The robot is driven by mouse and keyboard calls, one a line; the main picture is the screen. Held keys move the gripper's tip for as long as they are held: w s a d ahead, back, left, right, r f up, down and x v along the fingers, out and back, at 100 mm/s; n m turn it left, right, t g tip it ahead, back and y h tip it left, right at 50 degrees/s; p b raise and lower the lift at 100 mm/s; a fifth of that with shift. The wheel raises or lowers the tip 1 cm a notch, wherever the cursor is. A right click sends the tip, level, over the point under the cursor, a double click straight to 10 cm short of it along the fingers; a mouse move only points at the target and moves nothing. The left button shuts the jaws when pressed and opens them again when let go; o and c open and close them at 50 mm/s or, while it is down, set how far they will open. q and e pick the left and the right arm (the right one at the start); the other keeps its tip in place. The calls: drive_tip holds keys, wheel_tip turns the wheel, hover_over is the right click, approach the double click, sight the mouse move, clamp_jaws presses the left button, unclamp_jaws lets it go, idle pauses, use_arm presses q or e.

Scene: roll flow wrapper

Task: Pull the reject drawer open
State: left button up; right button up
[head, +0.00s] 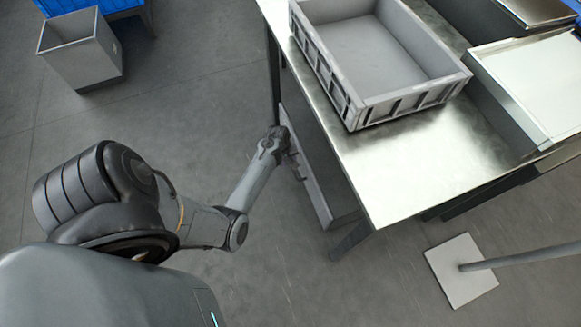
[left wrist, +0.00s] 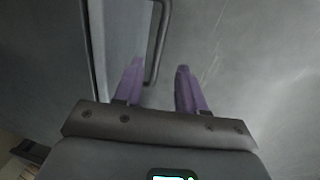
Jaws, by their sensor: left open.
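The reject drawer (head: 312,182) shows in the head view as a grey front under the left edge of the metal table. In the left wrist view, a pale grey panel (left wrist: 122,35) carries a dark bar handle (left wrist: 163,35). My left gripper (head: 286,147) is at the drawer front in the head view; its fingers are hard to make out there. In the left wrist view, my left gripper (left wrist: 158,68) is open, its purple fingers apart. The lower end of the handle appears between them, nearer the left finger. I cannot tell whether they touch. My right gripper is out of view.
A grey crate (head: 357,112) stands on the metal table (head: 408,185) above the drawer. A grey bin (head: 83,64) stands at the upper left. A post on a square floor plate (head: 455,285) is at the lower right.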

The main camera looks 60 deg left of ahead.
use_arm(q)
drive_tip(key=f+b, duration=0.1)
drive_tip(key=f, duration=0.1)
drive_tip(key=w+f+b, duration=0.1)
drive_tip(key=f, duration=0.1)
drive_tip(key=shift+f+b, duration=0.7)
drive_tip(key=shift+w, duration=0.1)
clamp_jaws()
